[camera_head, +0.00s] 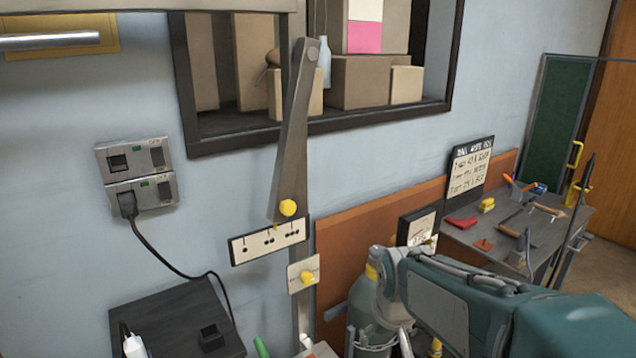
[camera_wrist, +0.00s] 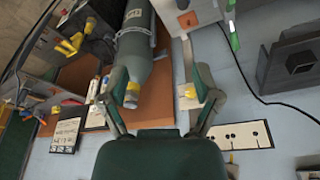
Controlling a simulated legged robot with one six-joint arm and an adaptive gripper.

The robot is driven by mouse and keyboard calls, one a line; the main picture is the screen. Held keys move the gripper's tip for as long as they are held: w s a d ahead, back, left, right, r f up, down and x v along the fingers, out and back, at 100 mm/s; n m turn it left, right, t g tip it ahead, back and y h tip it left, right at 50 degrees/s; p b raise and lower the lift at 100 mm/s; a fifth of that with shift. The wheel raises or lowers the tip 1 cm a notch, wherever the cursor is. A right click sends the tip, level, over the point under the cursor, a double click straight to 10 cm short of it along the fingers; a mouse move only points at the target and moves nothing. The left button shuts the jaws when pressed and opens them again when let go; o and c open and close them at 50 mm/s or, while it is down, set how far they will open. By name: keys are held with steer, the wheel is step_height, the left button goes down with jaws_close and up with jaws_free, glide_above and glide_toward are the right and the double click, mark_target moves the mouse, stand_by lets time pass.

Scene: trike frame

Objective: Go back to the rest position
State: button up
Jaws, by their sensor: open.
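My gripper (camera_wrist: 158,78) is open in the wrist view, its two fingers spread on either side of the teal palm, with nothing held between them. A grey-green gas cylinder (camera_wrist: 137,62) with a yellow collar shows beyond the left finger. In the head view my teal arm (camera_head: 455,300) reaches in from the lower right, in front of the wall. The cylinder (camera_head: 365,300) stands just left of the arm, partly hidden by it. The fingertips cannot be made out clearly in the head view.
A lever (camera_head: 293,150) with a yellow knob is mounted on the wall, above a marked plate (camera_head: 268,241). A socket box (camera_head: 138,172) has a black cable plugged in. A cluttered workbench (camera_head: 560,240) stands at right. A dark box (camera_head: 180,318) is at lower left.

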steer(key=s+d+r+m+t, duration=0.1)
steer(key=s+d+r, duration=0.1)
steer(key=s, duration=0.6)
steer(key=s+d+r+t, duration=0.1)
steer(key=s+d+r, duration=0.1)
steer(key=s, duration=0.5)
steer(key=shift+s+r+m+t, duration=0.3)
steer(key=shift+s+r+m, duration=0.1)
steer(key=shift+r, duration=0.1)
steer(key=shift+w, duration=0.1)
stand_by(0.8)
